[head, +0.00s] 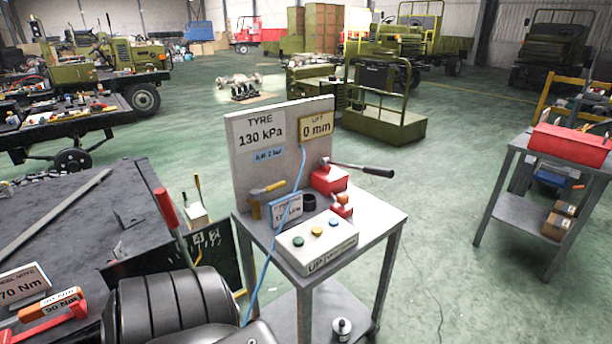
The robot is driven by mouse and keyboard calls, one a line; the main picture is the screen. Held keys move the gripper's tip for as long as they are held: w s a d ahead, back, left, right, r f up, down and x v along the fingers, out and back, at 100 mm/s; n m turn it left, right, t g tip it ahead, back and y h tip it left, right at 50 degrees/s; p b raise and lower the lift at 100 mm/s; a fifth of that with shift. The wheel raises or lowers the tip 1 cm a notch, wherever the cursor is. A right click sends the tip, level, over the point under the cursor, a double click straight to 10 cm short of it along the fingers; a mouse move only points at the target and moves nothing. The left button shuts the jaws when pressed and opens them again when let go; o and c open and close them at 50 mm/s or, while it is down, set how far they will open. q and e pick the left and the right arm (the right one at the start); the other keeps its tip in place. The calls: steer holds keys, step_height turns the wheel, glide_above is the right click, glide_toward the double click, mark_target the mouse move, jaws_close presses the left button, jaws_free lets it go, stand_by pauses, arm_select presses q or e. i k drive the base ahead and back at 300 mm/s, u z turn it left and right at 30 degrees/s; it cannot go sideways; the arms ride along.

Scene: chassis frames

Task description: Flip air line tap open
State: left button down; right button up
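What looks like the air line tap (256,203) is a small brass-coloured body with a yellow lever (270,187). It sits at the left of the small grey table, in front of the upright panel. The lever slants up to the right, roughly level. A thin blue hose (268,265) runs from the panel down past the table's left side. Neither gripper shows in the head view. A large dark rounded shape at the bottom left seems to be part of my arm, and no fingers are visible on it.
The grey table (377,226) carries a button box (316,242), a red lever device (328,180) and small labels. Its panel (240,140) reads 130 kPa and 0 mm. A dark bench (70,215) with a red-handled tool (166,207) stands left.

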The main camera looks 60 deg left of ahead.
mark_target(255, 194)
steer(key=u, duration=0.3)
steer(key=i, duration=0.7)
steer(key=u, duration=0.75)
steer(key=i, duration=0.35)
steer(key=u, duration=0.45)
